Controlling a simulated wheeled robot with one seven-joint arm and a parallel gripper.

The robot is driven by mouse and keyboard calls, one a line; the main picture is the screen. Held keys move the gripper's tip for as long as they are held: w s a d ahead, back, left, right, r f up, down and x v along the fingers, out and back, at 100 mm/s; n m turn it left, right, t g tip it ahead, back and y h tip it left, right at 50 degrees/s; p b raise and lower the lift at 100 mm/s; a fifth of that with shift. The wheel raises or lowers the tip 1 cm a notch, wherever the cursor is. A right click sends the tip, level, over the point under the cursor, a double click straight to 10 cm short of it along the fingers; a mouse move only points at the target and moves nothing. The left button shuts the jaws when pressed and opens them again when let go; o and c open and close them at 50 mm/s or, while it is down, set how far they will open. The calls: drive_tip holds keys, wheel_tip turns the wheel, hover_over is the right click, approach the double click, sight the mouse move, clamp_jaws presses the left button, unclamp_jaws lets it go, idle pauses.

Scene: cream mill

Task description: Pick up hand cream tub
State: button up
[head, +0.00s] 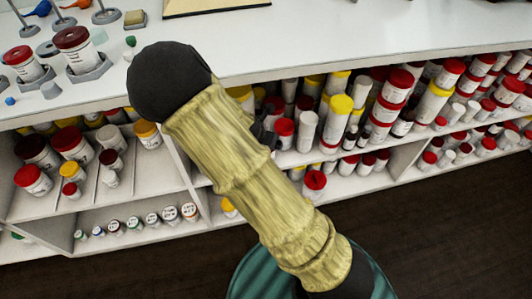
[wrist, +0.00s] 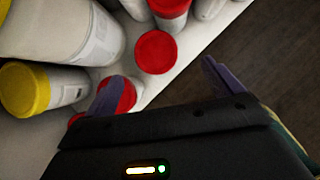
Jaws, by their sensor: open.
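I cannot tell which container is the hand cream tub, as no label can be read. In the wrist view, my gripper (wrist: 161,69) is open, its two purple fingers apart over a white shelf edge. A white tub with a red lid (wrist: 156,52) stands just beyond the gap between the fingertips. Another red-lidded container (wrist: 126,94) is partly hidden behind the left finger. In the head view, dark gripper parts show beside the middle shelf, mostly hidden behind my arm. A red-lidded white tub (head: 284,127) stands close to them.
A white container with a yellow lid (wrist: 27,88) and a large white one (wrist: 65,28) crowd the left. The shelf unit (head: 400,150) is packed with red- and yellow-lidded containers. The counter (head: 300,38) overhangs the shelves. Dark floor (head: 440,230) in front is clear.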

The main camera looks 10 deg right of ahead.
drive_tip(key=b+x, duration=0.2)
drive_tip(key=x, duration=0.4)
drive_tip(key=shift+w, duration=0.1)
drive_tip(key=shift+a+b+x, duration=0.15)
drive_tip(key=shift+b+x, duration=0.5)
drive_tip(key=shift+x, duration=0.65)
drive_tip(key=shift+a+b+x, duration=0.15)
drive_tip(key=shift+b+x, duration=0.5)
drive_tip(key=shift+x, duration=0.7)
drive_tip(key=shift+w, duration=0.1)
drive_tip(key=c, duration=1.2)
